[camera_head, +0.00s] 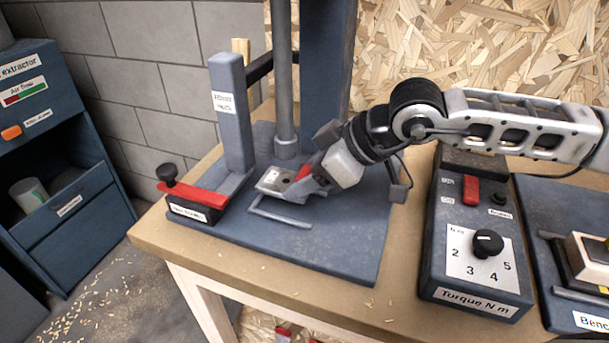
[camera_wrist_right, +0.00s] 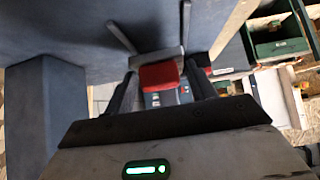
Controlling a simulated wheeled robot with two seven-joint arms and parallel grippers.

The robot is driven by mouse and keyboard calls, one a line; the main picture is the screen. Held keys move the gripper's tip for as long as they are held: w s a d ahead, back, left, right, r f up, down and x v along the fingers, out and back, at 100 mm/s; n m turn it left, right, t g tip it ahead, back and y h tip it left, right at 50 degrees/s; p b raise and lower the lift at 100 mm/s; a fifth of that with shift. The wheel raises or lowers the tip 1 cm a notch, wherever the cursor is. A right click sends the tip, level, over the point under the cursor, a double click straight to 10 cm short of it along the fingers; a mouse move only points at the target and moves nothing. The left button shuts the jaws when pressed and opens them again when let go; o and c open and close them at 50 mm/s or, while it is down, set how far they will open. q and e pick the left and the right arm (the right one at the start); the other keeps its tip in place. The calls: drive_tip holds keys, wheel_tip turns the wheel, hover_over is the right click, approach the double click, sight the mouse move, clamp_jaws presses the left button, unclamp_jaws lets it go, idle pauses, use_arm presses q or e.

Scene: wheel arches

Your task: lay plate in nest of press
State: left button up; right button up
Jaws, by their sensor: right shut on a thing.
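A red part (camera_wrist_right: 158,75) shows between the fingers in the right wrist view. The press (camera_head: 340,235) has a blue base, a steel column and an upright post. Thin grey rails (camera_head: 280,215) on its base look like the nest. The plate is over or beside these rails; whether it touches the base I cannot tell. My left gripper is not in view.
A red lever with a black knob (camera_head: 169,173) stands at the press's front left. A torque box (camera_head: 476,245) with a dial stands to the right, with another blue fixture beyond it. A blue extractor cabinet (camera_head: 55,140) is at the left. The base's front is clear.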

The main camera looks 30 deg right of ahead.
wheel_tip(320, 180, down, 4)
drive_tip(key=shift+s+r+b, duration=0.1)
drive_tip(key=shift+r+b, duration=0.15)
drive_tip(key=shift+b, duration=0.6)
drive_tip(key=shift+f, duration=0.15)
drive_tip(key=o, duration=1.2)
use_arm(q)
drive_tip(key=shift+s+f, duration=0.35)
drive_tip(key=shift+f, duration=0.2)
